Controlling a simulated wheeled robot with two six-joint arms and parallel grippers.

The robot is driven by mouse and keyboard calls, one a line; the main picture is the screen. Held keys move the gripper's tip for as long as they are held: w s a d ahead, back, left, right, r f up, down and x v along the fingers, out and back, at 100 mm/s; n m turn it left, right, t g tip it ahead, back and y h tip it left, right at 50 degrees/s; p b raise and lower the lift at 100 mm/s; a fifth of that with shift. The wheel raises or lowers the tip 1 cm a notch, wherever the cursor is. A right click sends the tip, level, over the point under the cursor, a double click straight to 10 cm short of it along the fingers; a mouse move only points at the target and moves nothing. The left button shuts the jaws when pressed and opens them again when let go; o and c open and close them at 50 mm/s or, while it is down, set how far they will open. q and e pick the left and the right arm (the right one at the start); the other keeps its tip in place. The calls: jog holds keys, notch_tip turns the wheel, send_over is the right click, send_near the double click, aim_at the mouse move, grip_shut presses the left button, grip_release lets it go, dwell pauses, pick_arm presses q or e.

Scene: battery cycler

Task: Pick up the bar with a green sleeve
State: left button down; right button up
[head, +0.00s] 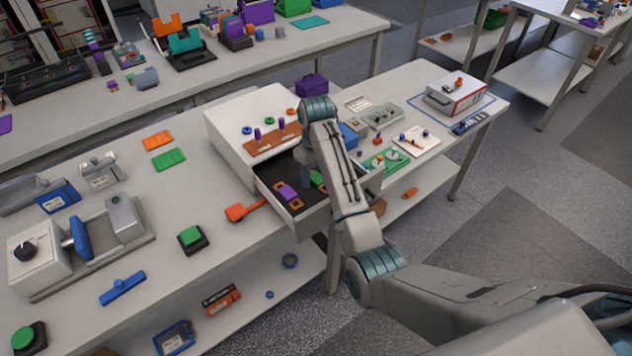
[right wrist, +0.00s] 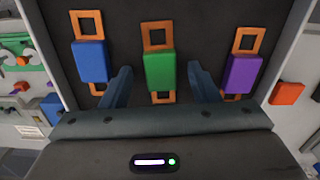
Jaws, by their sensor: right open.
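In the right wrist view, the bar with a green sleeve (right wrist: 160,70) lies in the dark-floored drawer, with orange square loops at its ends. It lies between a bar with a blue sleeve (right wrist: 90,62) on the left and a bar with a purple sleeve (right wrist: 241,74) on the right. My right gripper (right wrist: 160,84) is open, its two fingers on either side of the green sleeve, apart from it. In the head view the green sleeve (head: 317,178) shows partly behind my right arm, and the purple one (head: 288,193) shows clearly. My left gripper is not in view.
The open drawer (head: 306,228) juts from a white cabinet (head: 228,138) on the table. Its walls stand around the bars. An orange-handled tool (head: 243,211) lies left of the drawer. A green button box (head: 192,238) stands farther left. Trays with small parts stand to the right.

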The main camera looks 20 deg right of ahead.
jog(key=shift+s+r, duration=0.1)
jog(key=shift+r, duration=0.05)
jog(key=shift+c, duration=1)
jog(key=c, duration=0.9)
